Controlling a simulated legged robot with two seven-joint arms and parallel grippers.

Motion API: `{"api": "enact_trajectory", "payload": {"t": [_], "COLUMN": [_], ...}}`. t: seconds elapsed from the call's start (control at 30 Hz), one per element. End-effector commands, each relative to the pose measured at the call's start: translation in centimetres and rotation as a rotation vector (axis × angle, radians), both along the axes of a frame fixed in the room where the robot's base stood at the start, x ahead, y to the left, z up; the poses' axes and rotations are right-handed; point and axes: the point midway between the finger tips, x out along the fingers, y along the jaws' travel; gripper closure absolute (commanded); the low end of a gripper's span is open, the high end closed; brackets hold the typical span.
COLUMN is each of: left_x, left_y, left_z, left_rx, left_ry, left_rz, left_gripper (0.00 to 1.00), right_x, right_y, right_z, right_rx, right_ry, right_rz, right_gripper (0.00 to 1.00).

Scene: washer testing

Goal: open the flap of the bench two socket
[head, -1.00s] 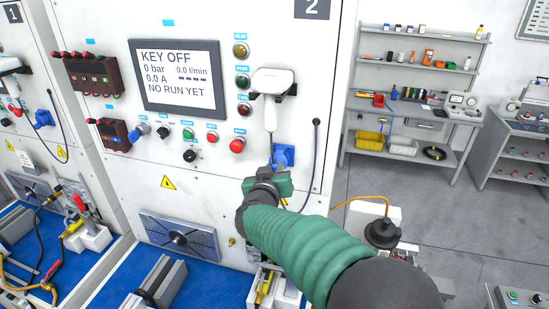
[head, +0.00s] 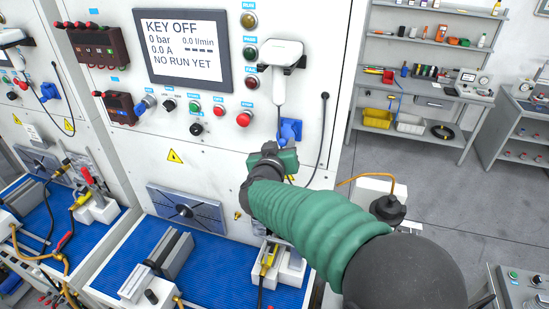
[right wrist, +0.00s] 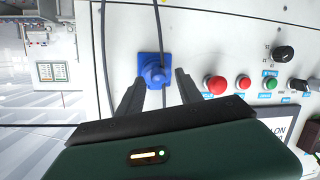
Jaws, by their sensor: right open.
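The bench two socket (head: 290,131) is a small blue fitting on the white panel, below the white handheld device. It also shows in the right wrist view (right wrist: 154,72), between and just beyond the fingertips. I cannot tell its flap from its body or whether the flap is lifted. My right gripper (head: 276,156) is just below and left of the socket in the head view and partly covers the area under it. In the right wrist view its two dark fingers (right wrist: 160,78) are spread apart with nothing held. I cannot tell whether they touch the socket. My left gripper is out of view.
A white handheld device (head: 280,60) hangs above the socket. A dark cable (head: 324,140) hangs to its right. A red button (head: 244,119) and other knobs are left of it. A screen (head: 187,48) reads KEY OFF. A blue mat (head: 215,258) with fixtures lies below.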

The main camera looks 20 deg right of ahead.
Motion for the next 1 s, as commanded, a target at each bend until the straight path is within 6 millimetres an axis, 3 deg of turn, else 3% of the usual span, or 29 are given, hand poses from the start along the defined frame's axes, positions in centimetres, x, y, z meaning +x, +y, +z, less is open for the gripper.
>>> {"api": "enact_trajectory", "payload": {"t": [0.3, 0.5, 0.67, 0.9, 1.0], "left_x": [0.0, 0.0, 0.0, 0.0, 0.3], "left_y": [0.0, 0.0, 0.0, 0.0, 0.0], "left_z": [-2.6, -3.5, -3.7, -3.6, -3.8], "left_rx": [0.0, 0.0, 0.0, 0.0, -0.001], "left_ry": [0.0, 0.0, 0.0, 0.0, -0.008], "left_rz": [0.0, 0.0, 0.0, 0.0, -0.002], "left_gripper": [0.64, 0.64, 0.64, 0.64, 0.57], "right_x": [-7.7, -11.6, -12.8, -12.9, -12.8], "right_y": [4.2, 6.2, 6.9, 6.9, 6.9], "right_z": [1.7, 2.8, 3.3, 3.4, 2.9], "right_rx": [0.003, 0.002, 0.0, -0.001, 0.002], "right_ry": [-0.002, 0.003, 0.005, 0.007, 0.002], "right_rz": [0.007, 0.004, 0.003, 0.003, 0.007], "right_gripper": [0.57, 0.57, 0.57, 0.57, 0.57]}}
